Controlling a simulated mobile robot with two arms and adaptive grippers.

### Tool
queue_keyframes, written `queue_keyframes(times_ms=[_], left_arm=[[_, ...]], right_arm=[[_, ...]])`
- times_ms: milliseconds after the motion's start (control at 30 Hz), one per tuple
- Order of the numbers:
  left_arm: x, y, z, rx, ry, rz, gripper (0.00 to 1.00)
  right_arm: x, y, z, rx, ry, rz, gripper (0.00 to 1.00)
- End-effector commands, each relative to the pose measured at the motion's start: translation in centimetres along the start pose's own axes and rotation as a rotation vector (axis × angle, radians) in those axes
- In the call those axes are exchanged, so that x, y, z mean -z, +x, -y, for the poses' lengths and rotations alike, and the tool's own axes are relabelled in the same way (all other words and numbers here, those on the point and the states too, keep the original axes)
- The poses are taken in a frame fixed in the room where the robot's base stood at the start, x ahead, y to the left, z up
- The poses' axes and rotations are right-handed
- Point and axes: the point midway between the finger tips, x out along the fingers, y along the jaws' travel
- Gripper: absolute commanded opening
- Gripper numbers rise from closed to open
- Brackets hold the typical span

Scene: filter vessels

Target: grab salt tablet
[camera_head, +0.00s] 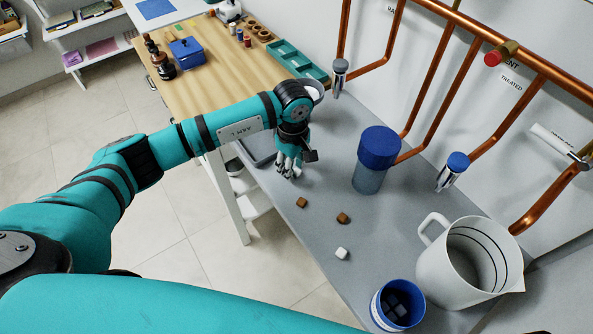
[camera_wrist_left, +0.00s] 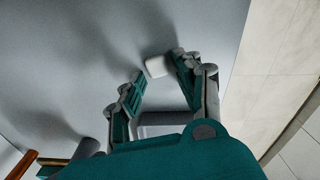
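In the left wrist view, a small white block (camera_wrist_left: 156,66), which looks like a salt tablet, lies on the grey bench by the fingertips of my left gripper (camera_wrist_left: 158,66). The fingers stand apart on either side; the block is close to the right-hand finger, and I cannot tell whether they touch. In the head view my left gripper (camera_head: 289,168) points down at the bench's left edge and hides that block. Another white block (camera_head: 342,253) lies nearer on the bench, apart from the gripper. Two brown blocks (camera_head: 301,202) (camera_head: 343,218) lie between. My right gripper is not in view.
A blue-lidded vessel (camera_head: 370,178) stands right of the gripper. A blue cup (camera_head: 378,312) with dark blocks and a white jug (camera_head: 436,274) stand at the near end. Copper pipes (camera_head: 440,90) run along the wall. A wooden table (camera_head: 199,90) adjoins behind.

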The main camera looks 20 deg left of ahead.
Motion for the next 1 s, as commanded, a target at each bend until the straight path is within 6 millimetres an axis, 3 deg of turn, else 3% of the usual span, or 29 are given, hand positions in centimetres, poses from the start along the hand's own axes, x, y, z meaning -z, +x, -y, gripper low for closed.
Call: queue_keyframes(times_ms=[33, 167, 633, 900, 1000], left_arm=[[0.0, 0.0, 0.0, 0.0, 0.0, 0.0, 0.26], [0.0, 0.0, 0.0, 0.0, 0.0, 0.0, 0.09], [0.1, -0.4, -0.1, -0.002, 0.0, -0.001, 0.08], [0.1, -3.3, -0.1, -0.007, 0.002, -0.003, 0.08], [-1.5, -3.4, 1.3, -0.001, 0.006, 0.0, 0.08]], right_arm=[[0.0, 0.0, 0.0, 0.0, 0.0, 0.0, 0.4], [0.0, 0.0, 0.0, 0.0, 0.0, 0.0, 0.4], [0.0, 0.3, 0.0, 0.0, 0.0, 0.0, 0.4], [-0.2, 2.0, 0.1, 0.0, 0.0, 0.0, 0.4], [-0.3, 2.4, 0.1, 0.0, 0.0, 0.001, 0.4]])
